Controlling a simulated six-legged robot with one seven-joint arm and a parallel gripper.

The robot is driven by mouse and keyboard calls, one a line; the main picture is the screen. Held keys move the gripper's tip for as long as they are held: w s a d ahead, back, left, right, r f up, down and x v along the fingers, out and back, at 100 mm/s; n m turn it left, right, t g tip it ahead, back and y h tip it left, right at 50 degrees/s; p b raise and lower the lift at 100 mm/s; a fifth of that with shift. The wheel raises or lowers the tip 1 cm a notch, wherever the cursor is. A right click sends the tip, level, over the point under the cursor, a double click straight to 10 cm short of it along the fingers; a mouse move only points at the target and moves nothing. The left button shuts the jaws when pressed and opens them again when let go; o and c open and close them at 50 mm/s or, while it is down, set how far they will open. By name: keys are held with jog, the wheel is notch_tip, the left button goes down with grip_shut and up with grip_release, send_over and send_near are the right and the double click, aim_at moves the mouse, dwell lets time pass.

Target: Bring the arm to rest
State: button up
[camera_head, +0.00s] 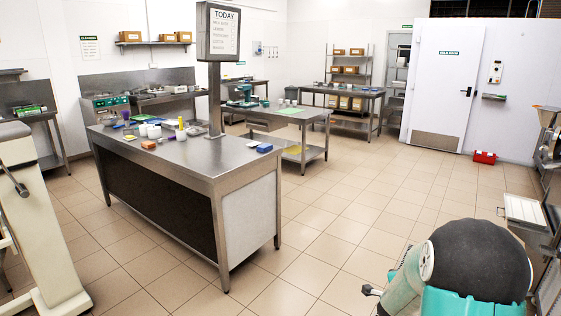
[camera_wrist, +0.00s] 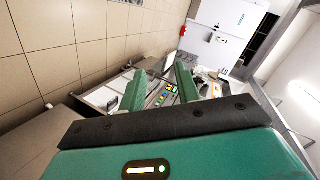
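My arm (camera_head: 470,262) shows at the bottom right of the head view as a black dome with pale and teal parts. It stands over the tiled floor, and its end cannot be made out there. In the wrist view my gripper (camera_wrist: 158,80) has two green fingers that stand clearly apart. I see nothing held between them. Beyond the fingers, small coloured items (camera_wrist: 162,95) lie on a surface, too small to name. The wrist view is strongly tilted.
A steel counter (camera_head: 235,168) with a sign post stands left of centre. A white machine (camera_head: 38,225) is at the left edge. A white tray (camera_head: 524,211) and equipment line the right edge, close to my arm. A red box (camera_head: 484,157) lies by the cold room door (camera_head: 447,85). The middle floor is clear.

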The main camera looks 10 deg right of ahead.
jog(key=s+a+r+n+y, duration=0.4)
jog(key=a+r+n, duration=0.3)
jog(key=a, duration=0.4)
jog(key=s+a+r+n+y, duration=0.3)
jog(key=a+r+n, duration=0.2)
jog(key=a+r, duration=0.45)
jog(key=s+a+r+n+g+y, duration=0.1)
jog(key=s+a+n, duration=0.3)
jog(key=s, duration=0.6)
jog(key=s+a+r+n+g, duration=0.1)
jog(key=s+a+n+g, duration=0.2)
jog(key=s, duration=0.7)
jog(key=a+n, duration=0.2)
jog(key=a, duration=0.1)
jog(key=shift+s+r+y, duration=0.15)
jog(key=shift+s+y, duration=0.2)
jog(key=shift+y, duration=0.05)
jog(key=shift+d, duration=0.3)
